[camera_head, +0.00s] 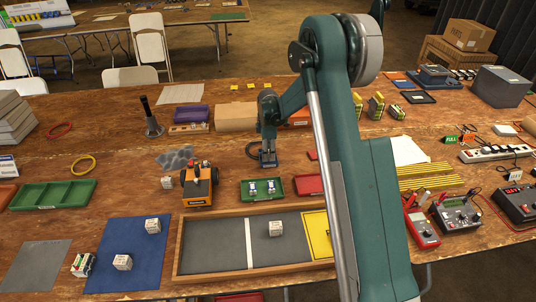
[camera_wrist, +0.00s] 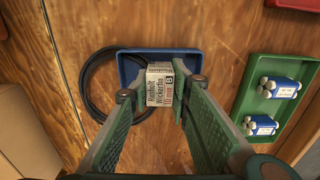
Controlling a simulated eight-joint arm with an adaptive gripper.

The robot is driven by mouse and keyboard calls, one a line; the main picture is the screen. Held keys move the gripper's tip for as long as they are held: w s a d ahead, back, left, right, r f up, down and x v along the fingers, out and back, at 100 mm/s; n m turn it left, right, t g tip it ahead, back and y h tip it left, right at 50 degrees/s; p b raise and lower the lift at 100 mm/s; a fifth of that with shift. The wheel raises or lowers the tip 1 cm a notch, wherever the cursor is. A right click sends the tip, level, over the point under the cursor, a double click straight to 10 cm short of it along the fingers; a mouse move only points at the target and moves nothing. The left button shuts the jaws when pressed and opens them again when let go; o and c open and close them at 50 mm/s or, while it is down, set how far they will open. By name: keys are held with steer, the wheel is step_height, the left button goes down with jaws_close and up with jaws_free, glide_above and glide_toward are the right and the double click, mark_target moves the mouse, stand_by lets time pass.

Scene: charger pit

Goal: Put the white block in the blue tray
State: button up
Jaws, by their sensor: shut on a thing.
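In the wrist view, my gripper (camera_wrist: 160,92) is shut on a white block (camera_wrist: 160,88) with dark printed lettering. The block sits between the two green fingertips. The blue tray (camera_wrist: 134,68) lies behind and below the block in that view, and the block and fingers hide part of it. I cannot tell whether the block touches the tray. In the head view, my gripper (camera_head: 267,160) points down at the middle of the table, and the held block cannot be made out there.
A black cable ring (camera_wrist: 88,92) lies beside the blue tray. A green tray (camera_wrist: 250,97) with blue-and-white items is to its right. The orange toy vehicle (camera_head: 199,187) stands left of my gripper. Other white blocks (camera_head: 122,262) lie on the blue mat (camera_head: 135,236) and grey board.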

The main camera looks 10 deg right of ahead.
steer(key=o, duration=0.9)
steer(key=shift+r, duration=0.1)
step_height(320, 180, up, 12)
steer(key=shift+r+p, duration=0.1)
steer(key=shift+p, duration=1)
